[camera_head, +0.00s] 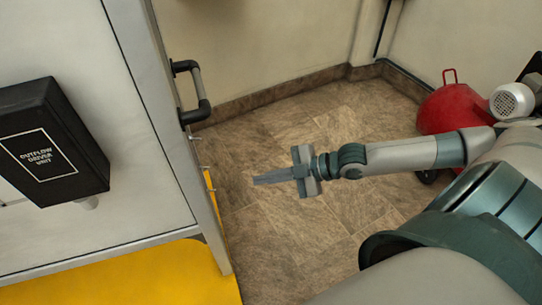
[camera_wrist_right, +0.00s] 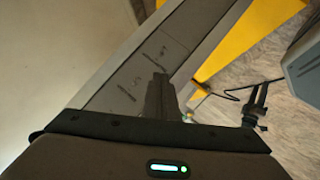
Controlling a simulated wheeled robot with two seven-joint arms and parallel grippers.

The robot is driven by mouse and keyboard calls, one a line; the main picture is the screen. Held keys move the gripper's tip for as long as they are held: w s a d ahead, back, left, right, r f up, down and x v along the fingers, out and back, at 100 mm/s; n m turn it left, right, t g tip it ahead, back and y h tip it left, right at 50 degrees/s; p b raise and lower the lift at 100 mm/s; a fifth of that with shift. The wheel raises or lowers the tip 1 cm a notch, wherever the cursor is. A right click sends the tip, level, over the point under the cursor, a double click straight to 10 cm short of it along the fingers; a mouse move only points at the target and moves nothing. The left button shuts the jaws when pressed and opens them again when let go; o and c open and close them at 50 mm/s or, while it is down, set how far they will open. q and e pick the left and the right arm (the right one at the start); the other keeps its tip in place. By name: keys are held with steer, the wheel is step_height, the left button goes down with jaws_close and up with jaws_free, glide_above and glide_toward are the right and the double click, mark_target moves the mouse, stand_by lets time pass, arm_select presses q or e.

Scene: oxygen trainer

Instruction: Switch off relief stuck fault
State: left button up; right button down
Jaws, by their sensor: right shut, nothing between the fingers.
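Small thin levers (camera_head: 207,165) stick out from the narrow side face of the trainer panel (camera_head: 150,75) in the head view. In the right wrist view this grey side face (camera_wrist_right: 190,40) carries small dark labels or switches (camera_wrist_right: 155,60), too small to read. I cannot tell which one is the relief stuck fault switch. My right gripper (camera_head: 256,180) is shut and empty, its fingers pointing left at the side face, with a gap to the levers in the head view. Its fingers (camera_wrist_right: 160,80) overlap the side face in the wrist view. My left gripper is not in view.
A black handle (camera_head: 203,105) juts from the panel's edge above the levers. A black outflow driver unit (camera_head: 50,145) sits on the panel front. The yellow base (camera_head: 140,275) lies below. A red rounded machine (camera_head: 445,108) stands at the right. The tiled floor between is clear.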

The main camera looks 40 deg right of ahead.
steer(key=shift+v, duration=1)
step_height(320, 180, down, 22)
steer(key=w+m+t+h+p, duration=0.2)
steer(key=m+h+p, duration=0.25)
steer(key=m, duration=0.35)
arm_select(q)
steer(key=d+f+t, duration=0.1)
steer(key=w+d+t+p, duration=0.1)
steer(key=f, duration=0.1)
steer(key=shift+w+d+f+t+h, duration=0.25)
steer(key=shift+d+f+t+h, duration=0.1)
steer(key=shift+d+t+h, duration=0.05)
arm_select(e)
steer(key=s+a+f+m+g+h, duration=0.2)
steer(key=s+a+f+m, duration=0.1)
steer(key=s+f, duration=0.6)
steer(key=s+a+f+m+g+h, duration=0.1)
steer(key=s+a+f+m+g, duration=0.2)
steer(key=s+a+f, duration=0.3)
steer(key=s+f+m, duration=0.1)
steer(key=s+f, duration=0.3)
steer(key=s, duration=0.1)
steer(key=shift+a+h, duration=0.15)
steer(key=shift+h, duration=0.2)
steer(key=shift+w, duration=0.1)
